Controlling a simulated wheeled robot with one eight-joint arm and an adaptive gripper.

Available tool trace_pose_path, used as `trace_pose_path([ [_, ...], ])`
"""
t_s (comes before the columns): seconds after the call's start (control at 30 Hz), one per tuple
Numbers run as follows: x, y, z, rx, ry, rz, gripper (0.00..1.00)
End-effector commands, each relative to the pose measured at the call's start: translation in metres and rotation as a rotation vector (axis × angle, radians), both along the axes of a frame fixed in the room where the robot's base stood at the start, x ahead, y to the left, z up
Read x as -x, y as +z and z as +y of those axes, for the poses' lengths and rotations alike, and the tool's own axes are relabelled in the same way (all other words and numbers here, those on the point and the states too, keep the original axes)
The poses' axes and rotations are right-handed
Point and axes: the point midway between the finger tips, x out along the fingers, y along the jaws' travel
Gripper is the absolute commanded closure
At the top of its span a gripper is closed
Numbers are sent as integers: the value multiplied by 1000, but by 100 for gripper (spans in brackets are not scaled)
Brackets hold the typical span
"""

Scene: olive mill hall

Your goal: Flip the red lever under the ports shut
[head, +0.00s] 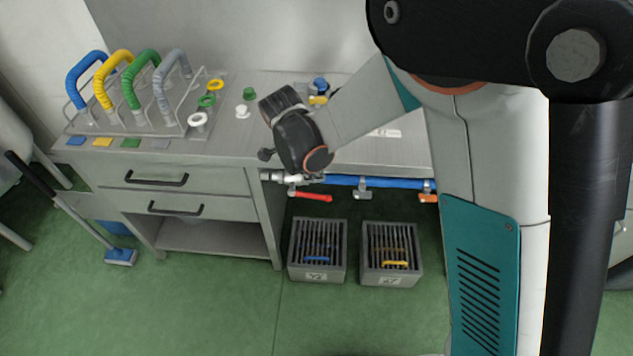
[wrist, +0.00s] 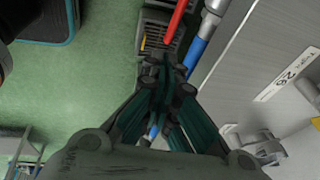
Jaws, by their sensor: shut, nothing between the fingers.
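The red lever (head: 312,196) hangs under the bench's front edge, below a silver fitting at the left end of the blue pipe (head: 390,183). In the head view it points right and slightly down, at an angle to the pipe. In the wrist view the red lever (wrist: 176,20) shows at the top, beside the pipe's silver fitting (wrist: 211,22). My gripper (wrist: 167,66) is shut and empty, its fingertips pointing toward the lever and appearing just short of it. Contact cannot be judged. In the head view my wrist hides most of the gripper.
Two grey slotted crates (head: 317,252) (head: 391,255) stand on the floor below the pipe. The bench (head: 220,150) carries coloured hoses and rings. Another fitting with an orange lever (head: 428,198) is further right on the pipe. Green floor in front is clear.

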Motion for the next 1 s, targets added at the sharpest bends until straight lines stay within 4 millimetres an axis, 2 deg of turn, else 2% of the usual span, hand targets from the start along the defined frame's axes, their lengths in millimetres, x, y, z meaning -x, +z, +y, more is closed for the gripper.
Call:
trace_pose_path([
  [0.5,-18,-96,-21,-1,-1,-1,100],
  [0.73,-32,-117,-15,0,0,-1,100],
  [1.0,-35,-121,-14,0,0,-1,100],
])
